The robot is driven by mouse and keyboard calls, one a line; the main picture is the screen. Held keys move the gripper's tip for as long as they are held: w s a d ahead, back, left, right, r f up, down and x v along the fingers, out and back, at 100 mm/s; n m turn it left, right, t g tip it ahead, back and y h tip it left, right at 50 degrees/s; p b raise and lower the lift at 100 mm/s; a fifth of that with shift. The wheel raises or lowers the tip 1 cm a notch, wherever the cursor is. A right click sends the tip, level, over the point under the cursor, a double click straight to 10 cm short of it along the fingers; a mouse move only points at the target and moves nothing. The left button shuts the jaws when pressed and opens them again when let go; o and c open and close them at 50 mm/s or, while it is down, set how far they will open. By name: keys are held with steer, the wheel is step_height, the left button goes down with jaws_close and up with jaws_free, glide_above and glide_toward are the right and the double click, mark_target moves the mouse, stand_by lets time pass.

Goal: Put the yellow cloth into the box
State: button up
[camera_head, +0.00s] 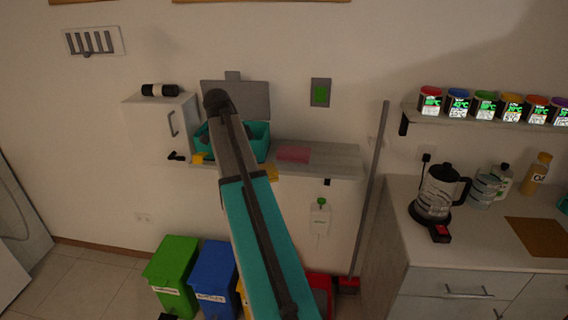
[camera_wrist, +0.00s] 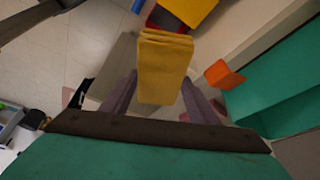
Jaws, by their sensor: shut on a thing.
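The yellow cloth (camera_wrist: 163,68) is a folded, thick piece between the two fingers of my gripper (camera_wrist: 160,98) in the wrist view. My gripper is shut on it, with the cloth sticking out past the fingertips. The box (camera_head: 262,130) is teal, with its grey lid (camera_head: 245,100) open upward, on the wall shelf in the head view. My arm crosses in front of it and hides part of its inside. Yellow patches show on both sides of my arm there; which is the held cloth, I cannot tell.
A pink cloth (camera_head: 293,154) lies on the shelf (camera_head: 335,160) right of the box. A white cabinet (camera_head: 160,125) stands left of it. An orange piece (camera_wrist: 222,73) is right of the held cloth. Green (camera_head: 173,262) and blue bins (camera_head: 212,275) stand on the floor below.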

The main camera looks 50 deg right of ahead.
steer(key=w+a+n+t+y, duration=0.1)
steer(key=w+a+n+t, duration=0.1)
steer(key=a+n, duration=0.6)
steer(key=w+a+f+n+t+y, duration=0.1)
steer(key=w+a+n, duration=0.4)
steer(key=a, duration=1.2)
steer(key=w+a+f+n+t+y, duration=0.1)
steer(key=w+a+n+t, duration=0.2)
steer(key=a+n, duration=0.7)
steer(key=shift+w+a+n+t+y, duration=0.4)
steer(key=shift+w+a, duration=0.2)
steer(key=shift+a, duration=0.7)
steer(key=shift+f, duration=0.1)
